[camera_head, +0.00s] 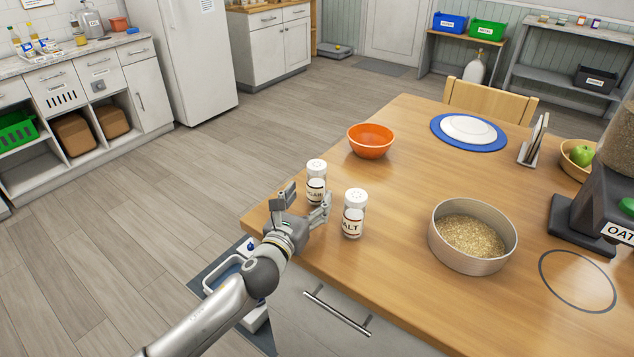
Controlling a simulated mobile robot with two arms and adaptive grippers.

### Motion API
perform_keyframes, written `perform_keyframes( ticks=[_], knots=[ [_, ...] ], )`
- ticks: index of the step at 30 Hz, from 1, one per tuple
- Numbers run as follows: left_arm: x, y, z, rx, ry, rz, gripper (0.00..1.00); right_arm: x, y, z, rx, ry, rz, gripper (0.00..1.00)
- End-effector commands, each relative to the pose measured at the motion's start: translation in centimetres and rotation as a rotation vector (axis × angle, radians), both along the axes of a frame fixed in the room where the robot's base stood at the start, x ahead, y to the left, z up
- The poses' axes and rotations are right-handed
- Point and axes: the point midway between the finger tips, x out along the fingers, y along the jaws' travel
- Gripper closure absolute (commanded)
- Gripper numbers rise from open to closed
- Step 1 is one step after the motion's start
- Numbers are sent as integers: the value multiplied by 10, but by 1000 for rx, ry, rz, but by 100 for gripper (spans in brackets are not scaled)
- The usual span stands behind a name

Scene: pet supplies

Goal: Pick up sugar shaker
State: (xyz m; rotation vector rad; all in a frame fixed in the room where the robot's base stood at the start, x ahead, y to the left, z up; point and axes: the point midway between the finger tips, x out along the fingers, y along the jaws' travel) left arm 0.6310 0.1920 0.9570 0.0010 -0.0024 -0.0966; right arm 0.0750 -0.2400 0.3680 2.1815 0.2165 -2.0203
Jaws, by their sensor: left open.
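The sugar shaker (316,171) stands upright near the left edge of the wooden table. It is clear with a white cap, and its dark label is partly hidden by my gripper. My left gripper (306,199) is open just in front of the sugar shaker, with one finger to its left and one to its lower right. I cannot tell whether the fingers touch it. The salt shaker (354,214), of similar shape, stands upright to the right, close to the right finger. My right gripper is not in view.
An orange bowl (370,139) sits behind the shakers. A round tin of grain (470,262) stands to the right, beside a dark oat dispenser (590,215). A white plate on a blue mat (441,133) lies further back. The table's middle is clear.

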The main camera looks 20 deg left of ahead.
Motion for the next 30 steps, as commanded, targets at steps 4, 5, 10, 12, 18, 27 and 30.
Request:
perform_keyframes(
  ticks=[4, 5, 10, 12, 18, 27, 30],
  knots=[
    [8, -1, 1, -1, 0, 0, 31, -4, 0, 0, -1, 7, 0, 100],
    [10, -1, 1, -1, 0, 0, 31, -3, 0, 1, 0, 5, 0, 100],
    [28, -2, 3, -3, 0, 1, 31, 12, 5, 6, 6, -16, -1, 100],
    [37, -2, 3, -4, 0, 0, 31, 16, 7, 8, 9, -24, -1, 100],
    [56, -4, 2, -2, 0, 0, 31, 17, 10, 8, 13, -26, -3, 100],
    [59, -4, 1, -1, 1, 0, 31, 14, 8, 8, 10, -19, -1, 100],
    [59, -4, 1, -1, 1, 0, 43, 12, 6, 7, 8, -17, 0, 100]
  ],
)
